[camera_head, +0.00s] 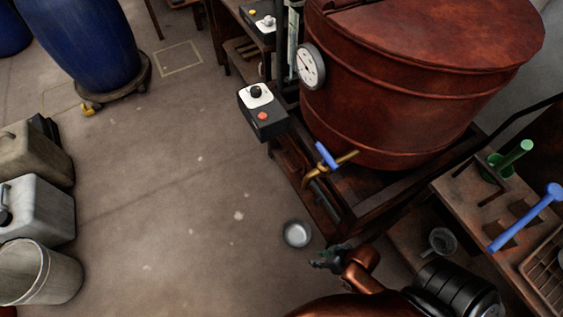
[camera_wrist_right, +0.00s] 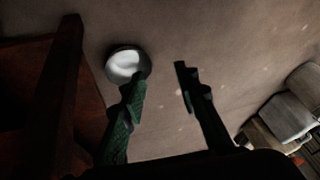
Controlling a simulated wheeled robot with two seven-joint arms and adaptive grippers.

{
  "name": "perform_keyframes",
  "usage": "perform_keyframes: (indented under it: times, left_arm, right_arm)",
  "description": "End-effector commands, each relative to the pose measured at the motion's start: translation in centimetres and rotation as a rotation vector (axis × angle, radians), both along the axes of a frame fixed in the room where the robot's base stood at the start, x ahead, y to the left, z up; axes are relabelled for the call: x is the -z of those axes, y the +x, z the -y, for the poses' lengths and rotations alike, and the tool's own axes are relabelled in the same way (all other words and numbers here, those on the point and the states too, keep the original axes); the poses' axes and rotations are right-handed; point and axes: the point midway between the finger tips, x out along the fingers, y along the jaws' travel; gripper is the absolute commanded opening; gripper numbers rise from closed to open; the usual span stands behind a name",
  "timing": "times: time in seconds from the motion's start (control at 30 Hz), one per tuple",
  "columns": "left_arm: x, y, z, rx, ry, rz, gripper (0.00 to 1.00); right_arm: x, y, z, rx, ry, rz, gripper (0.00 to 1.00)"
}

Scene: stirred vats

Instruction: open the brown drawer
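I cannot pick out a brown drawer for certain in either view. My right gripper (camera_head: 328,258) is low in the head view, in front of the dark stand under the vat and beside the bench at the right. In the right wrist view my right gripper (camera_wrist_right: 160,78) has its two green-padded fingers apart, with only floor between them. A dark reddish-brown panel with an upright post (camera_wrist_right: 68,85) stands at the left of that view, apart from the fingers; I cannot tell whether it belongs to a drawer. My left gripper is not in view.
A rust-red vat (camera_head: 410,90) with a gauge (camera_head: 311,66) and a blue-handled tap (camera_head: 327,155) stands at the top right. A small metal bowl (camera_head: 297,234) is on the floor near my right gripper. Canisters (camera_head: 38,210) and a bucket (camera_head: 38,272) stand left. The middle floor is clear.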

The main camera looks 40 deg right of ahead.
Motion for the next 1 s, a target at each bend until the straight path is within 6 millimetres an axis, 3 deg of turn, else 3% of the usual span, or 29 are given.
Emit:
perform_keyframes:
  times: [0.2,0.33,0.47,0.6,0.7,0.8,1.0]
  left_arm:
    - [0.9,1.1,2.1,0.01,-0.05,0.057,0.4]
    - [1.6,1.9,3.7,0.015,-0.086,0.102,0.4]
    - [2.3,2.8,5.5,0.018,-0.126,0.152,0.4]
    - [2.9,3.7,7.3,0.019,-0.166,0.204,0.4]
    - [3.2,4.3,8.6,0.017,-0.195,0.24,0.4]
    - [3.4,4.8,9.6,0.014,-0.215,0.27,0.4]
    - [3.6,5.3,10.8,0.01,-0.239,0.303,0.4]
  right_arm:
    - [0.7,10.6,-3.8,0.096,0.195,0.293,0.29]
    - [-0.3,17.6,-4.6,0.221,0.332,0.509,0.29]
    - [-2.0,23.8,-3.1,0.39,0.447,0.729,0.29]
    - [-3.7,28.4,0.8,0.607,0.528,0.955,0.29]
    - [-4.7,30.1,4.3,0.763,0.549,1.102,0.29]
    - [-5.3,30.6,7.6,0.9,0.545,1.227,0.29]
    - [-5.8,30.1,11.3,1.058,0.515,1.369,0.29]
